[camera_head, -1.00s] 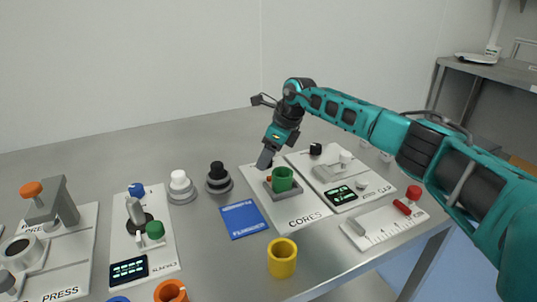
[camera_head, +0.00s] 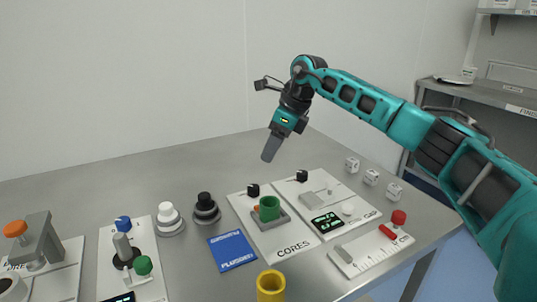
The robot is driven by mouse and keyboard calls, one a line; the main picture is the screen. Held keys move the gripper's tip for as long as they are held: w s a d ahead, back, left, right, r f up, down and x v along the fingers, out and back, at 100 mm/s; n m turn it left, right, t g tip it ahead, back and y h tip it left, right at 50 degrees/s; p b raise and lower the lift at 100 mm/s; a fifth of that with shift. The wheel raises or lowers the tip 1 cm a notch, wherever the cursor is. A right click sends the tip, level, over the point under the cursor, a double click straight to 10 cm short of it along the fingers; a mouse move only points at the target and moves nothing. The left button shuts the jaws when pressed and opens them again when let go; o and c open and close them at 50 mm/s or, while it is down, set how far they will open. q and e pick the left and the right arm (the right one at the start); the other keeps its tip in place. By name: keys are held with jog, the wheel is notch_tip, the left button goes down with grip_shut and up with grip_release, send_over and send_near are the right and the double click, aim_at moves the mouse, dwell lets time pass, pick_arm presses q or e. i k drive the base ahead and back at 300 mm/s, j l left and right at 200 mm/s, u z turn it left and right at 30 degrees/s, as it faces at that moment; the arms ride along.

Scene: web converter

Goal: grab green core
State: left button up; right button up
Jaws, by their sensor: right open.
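The green core (camera_head: 269,208) is a short green cylinder, hollow at the top. It stands upright in a grey holder on the white board (camera_head: 288,240) marked CORES. My right gripper (camera_head: 268,157) points down above and behind the green core, clear of it. It is open and holds nothing that I can see. A small orange part shows just left of the green core, mostly hidden. My left gripper is not in view.
A yellow cup (camera_head: 271,284) stands at the front. A blue card (camera_head: 232,250) lies left of the board. The GAP board (camera_head: 325,225) and a ruler plate (camera_head: 372,253) are to the right. White dice (camera_head: 371,177) stand farther right. The table behind is clear.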

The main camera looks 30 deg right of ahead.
aim_at(270, 210)
jog(key=k, duration=1)
